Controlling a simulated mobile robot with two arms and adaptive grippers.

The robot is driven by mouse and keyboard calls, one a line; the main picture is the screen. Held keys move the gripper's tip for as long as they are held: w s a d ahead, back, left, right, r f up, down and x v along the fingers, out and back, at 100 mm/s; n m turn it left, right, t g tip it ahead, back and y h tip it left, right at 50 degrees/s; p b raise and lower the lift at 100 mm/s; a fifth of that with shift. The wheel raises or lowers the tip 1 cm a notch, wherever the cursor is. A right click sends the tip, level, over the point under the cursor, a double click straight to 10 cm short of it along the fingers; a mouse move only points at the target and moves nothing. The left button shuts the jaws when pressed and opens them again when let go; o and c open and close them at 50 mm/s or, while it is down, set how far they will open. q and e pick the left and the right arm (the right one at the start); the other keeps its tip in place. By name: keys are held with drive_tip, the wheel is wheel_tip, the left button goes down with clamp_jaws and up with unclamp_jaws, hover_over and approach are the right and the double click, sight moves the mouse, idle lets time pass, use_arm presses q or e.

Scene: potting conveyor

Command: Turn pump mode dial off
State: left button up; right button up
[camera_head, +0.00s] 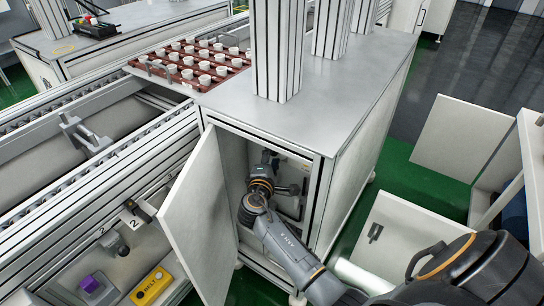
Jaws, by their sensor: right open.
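My right arm comes in from the lower right and reaches into an open cabinet (348,160) under the grey worktop. My right gripper (270,160) is inside the cabinet, open, small and partly hidden behind its own wrist. A grey fitting (291,207) shows inside, just right of the wrist. I cannot make out the pump mode dial; the cabinet's inside is dark and mostly covered by my arm. Whether the gripper touches anything inside cannot be told. My left gripper is not in view.
The cabinet door (198,222) stands open left of my arm. A conveyor (60,125) runs along the left. A brown tray (158,73) of white pots sits at its far end. A yellow BELT box (151,286) is at the lower left. White open panels (462,138) stand at right.

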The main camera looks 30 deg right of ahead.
drive_tip(key=v, duration=1.2)
drive_tip(key=shift+f, duration=0.1)
